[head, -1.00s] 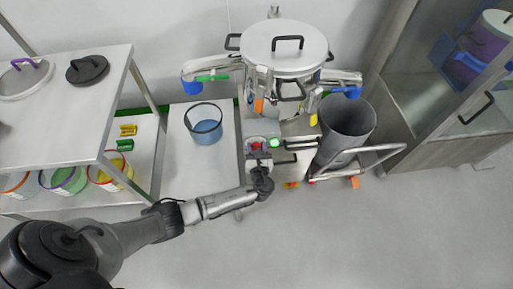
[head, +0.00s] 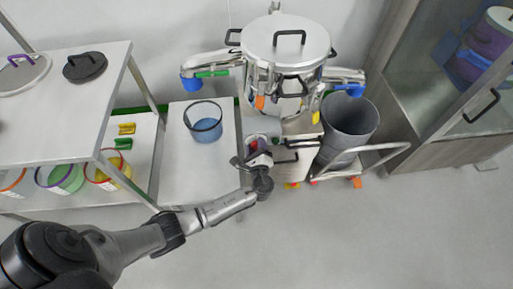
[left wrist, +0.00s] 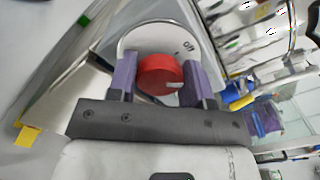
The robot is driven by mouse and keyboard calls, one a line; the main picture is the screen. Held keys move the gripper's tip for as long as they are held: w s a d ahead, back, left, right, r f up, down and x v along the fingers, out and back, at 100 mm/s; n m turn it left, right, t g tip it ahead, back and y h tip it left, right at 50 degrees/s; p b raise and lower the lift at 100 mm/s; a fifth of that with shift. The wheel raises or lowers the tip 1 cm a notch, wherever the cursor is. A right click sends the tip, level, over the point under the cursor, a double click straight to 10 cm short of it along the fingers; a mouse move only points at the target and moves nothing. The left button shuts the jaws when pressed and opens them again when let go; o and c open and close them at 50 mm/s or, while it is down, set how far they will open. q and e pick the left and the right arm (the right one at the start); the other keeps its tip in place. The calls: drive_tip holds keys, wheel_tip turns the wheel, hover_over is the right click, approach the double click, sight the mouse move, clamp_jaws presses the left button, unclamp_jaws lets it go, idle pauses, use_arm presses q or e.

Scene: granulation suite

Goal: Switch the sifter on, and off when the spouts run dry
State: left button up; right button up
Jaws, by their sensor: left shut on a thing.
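The sifter (head: 287,45) stands at the top middle of the head view, with a round steel lid and black handles. Its left spout (head: 212,66) ends in a blue piece over a clear tub (head: 206,107). Its right spout (head: 346,74) ends in a blue piece over a grey bin (head: 347,118). No flow can be made out at either spout. My left gripper (head: 255,148) is at the control box below the sifter. In the left wrist view, its purple fingers are shut on the red knob (left wrist: 160,75) on a round pale plate (left wrist: 185,42). My right gripper is not in view.
A steel table (head: 100,120) with a black lid (head: 85,67) stands at left, with several tubs on its lower shelf. The grey bin stands on a trolley (head: 385,150). A glass-door cabinet (head: 440,90) is at right. The front floor is clear.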

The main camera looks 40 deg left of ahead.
use_arm(q)
drive_tip(key=n+b, duration=0.3)
drive_tip(key=n, duration=0.2)
drive_tip(key=shift+f+n, duration=0.15)
drive_tip(key=shift+n, duration=0.25)
drive_tip(key=shift+n+b, duration=0.75)
drive_tip(key=shift+n, duration=0.05)
drive_tip(key=o, duration=0.9)
drive_tip(key=shift+s, duration=0.1)
drive_tip(key=shift+p+v, duration=1.55)
drive_tip(key=shift+v, duration=5.3)
